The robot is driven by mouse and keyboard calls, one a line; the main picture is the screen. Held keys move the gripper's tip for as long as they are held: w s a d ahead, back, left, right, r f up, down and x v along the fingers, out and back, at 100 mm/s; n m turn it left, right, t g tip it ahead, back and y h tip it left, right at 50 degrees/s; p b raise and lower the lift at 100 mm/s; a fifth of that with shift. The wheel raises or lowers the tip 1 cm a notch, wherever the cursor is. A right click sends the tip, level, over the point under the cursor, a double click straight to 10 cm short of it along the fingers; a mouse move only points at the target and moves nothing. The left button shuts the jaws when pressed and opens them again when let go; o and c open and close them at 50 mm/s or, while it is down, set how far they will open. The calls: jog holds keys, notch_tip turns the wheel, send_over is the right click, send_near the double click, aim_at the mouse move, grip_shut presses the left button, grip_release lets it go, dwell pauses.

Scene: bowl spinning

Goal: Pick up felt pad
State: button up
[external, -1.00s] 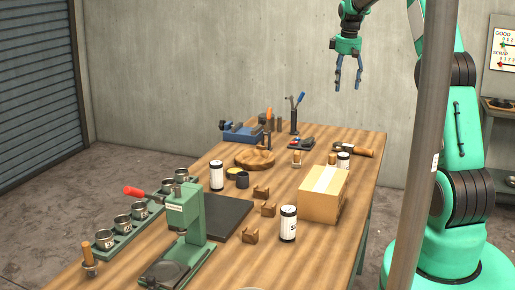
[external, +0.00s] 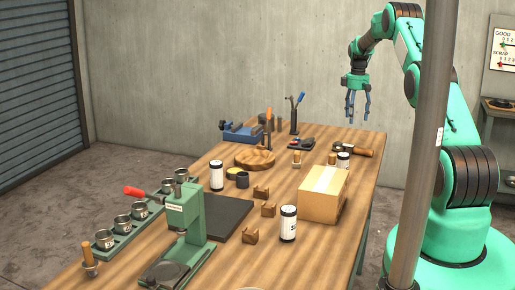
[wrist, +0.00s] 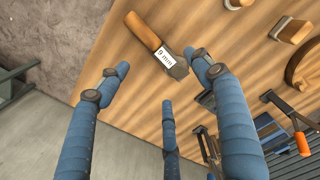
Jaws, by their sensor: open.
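I cannot pick out the felt pad with certainty. A dark flat square mat (external: 232,212) lies on the bench behind the green press, and I cannot tell if it is felt. A small dark tray (external: 301,144) with coloured bits sits near the far end; its contents are too small to tell. My gripper (external: 358,113) hangs above the far right end of the bench, fingers pointing down, open and empty. In the wrist view its blue fingers (wrist: 160,75) are spread, with a wooden-handled tool labelled "9 mm" (wrist: 146,32) on the bench beyond them.
The wooden bench (external: 200,263) carries a cardboard box (external: 323,194), a white canister (external: 288,224), another canister (external: 216,176), a green press (external: 184,214), metal cups (external: 122,225), a round wooden board (external: 254,158) and a blue vise (external: 240,132). A grey post (external: 431,120) stands in front of my arm.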

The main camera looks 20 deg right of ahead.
jog(key=shift+w+d+f, duration=0.1)
jog(key=shift+d+f, duration=0.25)
jog(key=shift+f, duration=0.2)
jog(key=shift+f, duration=0.1)
send_over(353, 146)
jog(key=shift+w+d+f, duration=0.1)
jog(key=shift+d+f, duration=0.05)
jog(key=shift+f, duration=1.95)
jog(key=shift+d+f, duration=0.1)
jog(key=shift+f, duration=2)
jog(key=shift+w+d+f, duration=0.1)
jog(key=shift+w+f, duration=0.05)
jog(key=shift+f, duration=2.5)
